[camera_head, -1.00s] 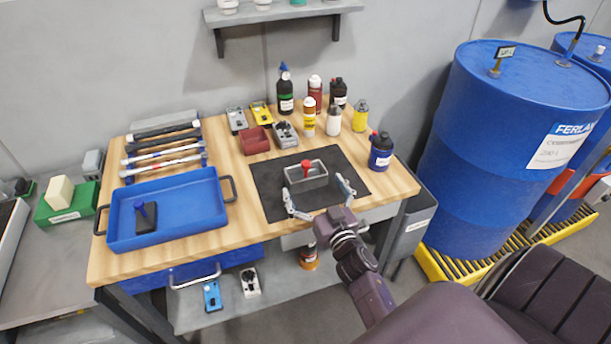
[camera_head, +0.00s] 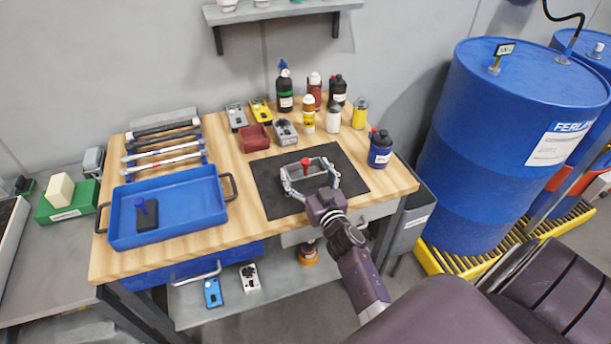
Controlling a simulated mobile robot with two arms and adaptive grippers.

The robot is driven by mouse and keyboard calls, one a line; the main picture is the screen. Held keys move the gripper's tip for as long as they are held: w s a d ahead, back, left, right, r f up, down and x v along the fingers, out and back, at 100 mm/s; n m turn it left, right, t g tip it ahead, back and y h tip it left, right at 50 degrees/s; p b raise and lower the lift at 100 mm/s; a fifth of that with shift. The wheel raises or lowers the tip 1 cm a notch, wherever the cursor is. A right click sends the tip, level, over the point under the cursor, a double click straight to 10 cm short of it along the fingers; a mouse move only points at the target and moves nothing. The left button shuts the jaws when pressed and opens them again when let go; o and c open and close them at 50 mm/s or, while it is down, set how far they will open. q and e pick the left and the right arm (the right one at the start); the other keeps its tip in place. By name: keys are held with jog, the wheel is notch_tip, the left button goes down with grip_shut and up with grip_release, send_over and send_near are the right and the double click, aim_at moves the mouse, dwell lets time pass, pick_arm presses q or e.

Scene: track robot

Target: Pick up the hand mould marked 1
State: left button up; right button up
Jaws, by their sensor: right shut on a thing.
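A grey, open-topped rectangular mould (camera_head: 316,164) sits on the black mat (camera_head: 263,184) on the wooden workbench. A red knob (camera_head: 305,163) stands up inside it. No number is readable on the mould from here. My right gripper (camera_head: 311,177) reaches in from the front, with its two fingers against the left and right ends of the mould, shut on it. The gripper's body hides part of the mat in front. The mould looks level and seems to rest on the mat. My left gripper is out of view.
A blue tray (camera_head: 195,208) holding a dark tool is on the left of the bench. Several bottles and cans, a red box (camera_head: 255,139) and small grey devices stand behind the mat. A dark blue bottle (camera_head: 380,150) stands close on the right.

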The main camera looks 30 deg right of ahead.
jog(key=c, duration=0.5)
jog(key=shift+w+r, duration=0.1)
jog(key=shift+r, duration=0.1)
jog(key=shift+c, duration=0.3)
jog(key=shift+r, duration=0.1)
